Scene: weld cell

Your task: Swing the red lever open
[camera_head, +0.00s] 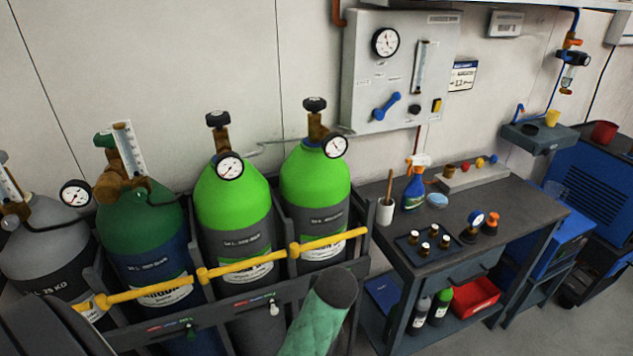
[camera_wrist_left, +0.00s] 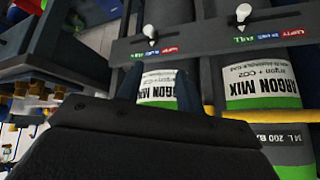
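I cannot make out a clearly red lever. In the head view a blue lever handle (camera_head: 386,106) sits aslant on the grey wall panel (camera_head: 364,70). An orange-red fitting (camera_head: 572,42) sits on the pipe at the upper right; I cannot tell whether it is a lever. In the left wrist view my left gripper (camera_wrist_left: 158,88) shows two dark fingers standing apart, with nothing held between them. They point toward the rack front and a cylinder label behind. The left fingertips do not show in the head view. My right gripper is not in view.
Several gas cylinders (camera_head: 232,205) stand in a rack behind a yellow bar (camera_head: 230,268). A green quilted sleeve (camera_head: 318,318) rises in front. The workbench (camera_head: 525,205) to the right holds a spray bottle (camera_head: 415,185), a cup and small bottles. A red bin (camera_head: 476,296) sits below.

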